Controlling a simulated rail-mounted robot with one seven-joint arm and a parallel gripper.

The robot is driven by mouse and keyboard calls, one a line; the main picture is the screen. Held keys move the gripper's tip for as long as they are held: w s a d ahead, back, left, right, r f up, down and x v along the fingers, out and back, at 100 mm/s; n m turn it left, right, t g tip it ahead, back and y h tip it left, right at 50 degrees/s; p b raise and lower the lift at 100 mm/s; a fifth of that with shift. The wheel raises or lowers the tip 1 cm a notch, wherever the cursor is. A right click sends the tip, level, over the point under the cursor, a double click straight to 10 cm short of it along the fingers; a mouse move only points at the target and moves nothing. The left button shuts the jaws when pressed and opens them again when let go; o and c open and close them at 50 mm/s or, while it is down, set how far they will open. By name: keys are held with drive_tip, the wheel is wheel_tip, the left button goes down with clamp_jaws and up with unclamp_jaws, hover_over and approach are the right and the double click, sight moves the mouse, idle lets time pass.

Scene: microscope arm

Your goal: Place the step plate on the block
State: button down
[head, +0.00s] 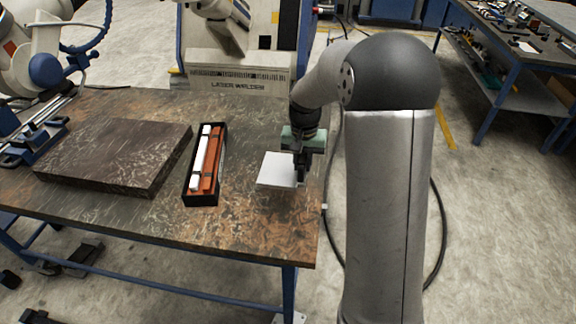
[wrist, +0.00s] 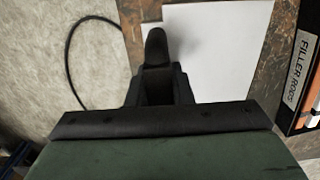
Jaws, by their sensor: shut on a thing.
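The step plate, a flat white plate (head: 276,170), is at the right part of the table in the head view. In the wrist view the white plate (wrist: 230,45) spreads out beyond and to the right of my fingers. My gripper (head: 301,176) is shut on the plate's right edge. In the wrist view my gripper (wrist: 155,55) looks closed, and the far finger hides part of the plate's edge. I cannot tell whether the plate is clear of the tabletop. The block (head: 110,152), a wide dark slab with pale scratches, lies at the table's left; its top is bare.
A black box (head: 201,197) with white and orange-brown contents stands between block and plate; its "FILLER RODS" label (wrist: 300,68) shows in the wrist view. A blue fixture (head: 35,140) is left of the block. The laser welder (head: 238,80) stands behind the table (head: 240,235).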

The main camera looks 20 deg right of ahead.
sight(290, 164)
drive_tip(key=w+f, duration=0.2)
drive_tip(key=w, duration=0.1)
drive_tip(key=w+a+f+p, duration=0.1)
drive_tip(key=w+f, duration=0.2)
drive_tip(key=shift+w+a+f, duration=0.1)
drive_tip(key=shift+f, duration=0.25)
drive_tip(key=shift+w+a+f+p, duration=0.1)
drive_tip(key=shift+w+f+p, duration=0.35)
drive_tip(key=shift+f, duration=1.6)
drive_tip(key=shift+f, duration=0.1)
drive_tip(key=shift+f, duration=0.15)
drive_tip(key=c, duration=1.3)
unclamp_jaws()
